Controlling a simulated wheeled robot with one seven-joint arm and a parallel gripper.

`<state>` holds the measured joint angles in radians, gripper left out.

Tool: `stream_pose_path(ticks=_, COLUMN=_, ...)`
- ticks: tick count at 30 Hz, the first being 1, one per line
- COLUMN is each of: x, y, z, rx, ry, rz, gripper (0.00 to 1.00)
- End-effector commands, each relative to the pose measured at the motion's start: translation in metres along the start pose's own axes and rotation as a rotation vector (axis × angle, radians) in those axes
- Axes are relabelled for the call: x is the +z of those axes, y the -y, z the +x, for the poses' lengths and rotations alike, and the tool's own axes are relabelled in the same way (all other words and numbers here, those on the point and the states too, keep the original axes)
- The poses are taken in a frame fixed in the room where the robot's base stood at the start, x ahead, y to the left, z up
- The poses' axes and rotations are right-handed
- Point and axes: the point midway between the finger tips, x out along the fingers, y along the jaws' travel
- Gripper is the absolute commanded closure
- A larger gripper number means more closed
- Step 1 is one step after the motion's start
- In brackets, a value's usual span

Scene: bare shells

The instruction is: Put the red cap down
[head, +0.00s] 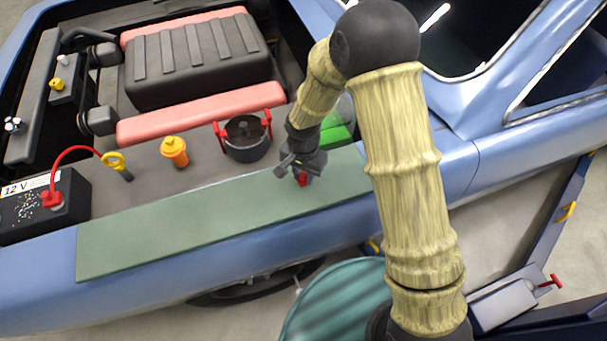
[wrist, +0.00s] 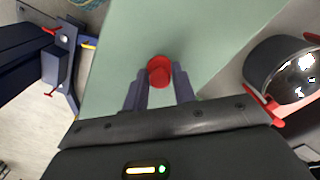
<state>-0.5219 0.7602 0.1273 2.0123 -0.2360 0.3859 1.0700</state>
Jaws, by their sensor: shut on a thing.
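The red cap (wrist: 159,71) is between the two fingertips of my gripper (wrist: 159,88) in the wrist view. In the head view the cap (head: 302,180) shows as a small red piece under my gripper (head: 301,165), over the green mat (head: 190,228) on the car's fender. My gripper is shut on the cap. Whether the cap touches the mat I cannot tell. The mat (wrist: 125,60) also fills the middle of the wrist view.
A black pot with red handles (head: 247,140) stands just behind my gripper. An orange bottle with a yellow cap (head: 174,152), a yellow dipstick ring (head: 113,161) and a 12 V battery (head: 45,207) are farther left. The mat's left part is bare.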

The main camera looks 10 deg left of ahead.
Motion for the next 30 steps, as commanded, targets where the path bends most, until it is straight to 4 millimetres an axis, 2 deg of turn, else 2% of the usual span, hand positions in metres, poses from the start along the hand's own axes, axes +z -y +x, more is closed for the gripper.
stream_pose_path(ticks=4, x=0.000, y=0.000, z=0.013, rx=0.001, ry=0.000, rz=-0.001, gripper=0.94)
stream_pose_path(ticks=12, x=0.000, y=0.000, z=0.015, rx=-0.001, ry=-0.001, rz=-0.001, gripper=0.94)
stream_pose_path(ticks=13, x=0.000, y=0.000, z=0.014, rx=-0.001, ry=-0.001, rz=-0.001, gripper=0.68)
stream_pose_path(ticks=15, x=0.000, y=0.000, z=0.014, rx=-0.001, ry=-0.001, rz=-0.001, gripper=0.54)
stream_pose_path(ticks=16, x=0.000, y=0.000, z=0.014, rx=-0.001, ry=-0.001, rz=-0.001, gripper=0.51)
stream_pose_path(ticks=25, x=0.000, y=0.000, z=0.013, rx=-0.001, ry=-0.001, rz=0.000, gripper=0.51)
stream_pose_path(ticks=30, x=-0.001, y=0.001, z=0.004, rx=-0.003, ry=-0.003, rz=0.001, gripper=0.51)
